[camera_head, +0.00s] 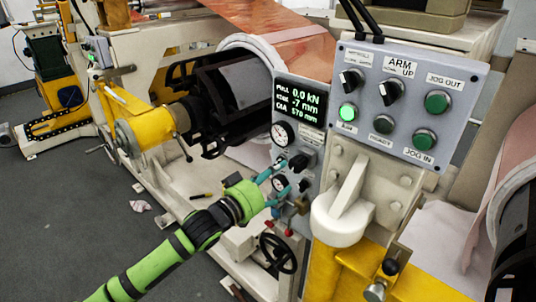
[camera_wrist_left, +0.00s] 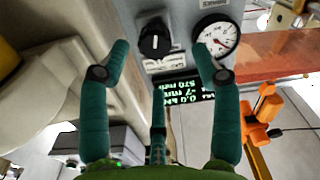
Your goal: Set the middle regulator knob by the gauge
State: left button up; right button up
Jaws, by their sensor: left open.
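The grey regulator panel (camera_head: 308,122) carries a display, an upper gauge (camera_head: 283,133), a lower gauge (camera_head: 279,184) and black knobs, including an upper knob (camera_head: 298,162). My left gripper (camera_head: 284,177) is open, its teal fingers in front of the panel beside the lower gauge. In the left wrist view, a black knob (camera_wrist_left: 154,40) with a white pointer line lies beyond and between the spread fingertips, apart from them. A white-faced gauge (camera_wrist_left: 217,36) is beside it, partly behind one finger. The lower knobs are partly hidden in the head view. My right gripper is not in view.
The display (camera_head: 302,97) reads 0.0 kN. A button box (camera_head: 405,105) with switches and green buttons stands to the right. Below the panel are red-handled fittings (camera_head: 296,206) and a black handwheel (camera_head: 278,253). Open floor (camera_head: 65,215) lies at the left.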

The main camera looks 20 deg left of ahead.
aim_at(293, 166)
pick_arm(q)
jog(key=shift+w+d+r, duration=0.2)
jog(key=shift+d+r, duration=0.05)
jog(key=shift+d, duration=0.05)
jog(key=p+x, duration=0.1)
jog(key=x, duration=0.2)
jog(key=shift+d+r, duration=0.2)
jog(key=shift+f+p+x, duration=0.2)
jog(key=shift+p+x, duration=0.3)
jog(key=shift+x, duration=0.6)
jog(key=shift+w, duration=0.35)
jog(key=shift+f, duration=0.1)
jog(key=c, duration=1.1)
jog(key=shift+c, duration=0.2)
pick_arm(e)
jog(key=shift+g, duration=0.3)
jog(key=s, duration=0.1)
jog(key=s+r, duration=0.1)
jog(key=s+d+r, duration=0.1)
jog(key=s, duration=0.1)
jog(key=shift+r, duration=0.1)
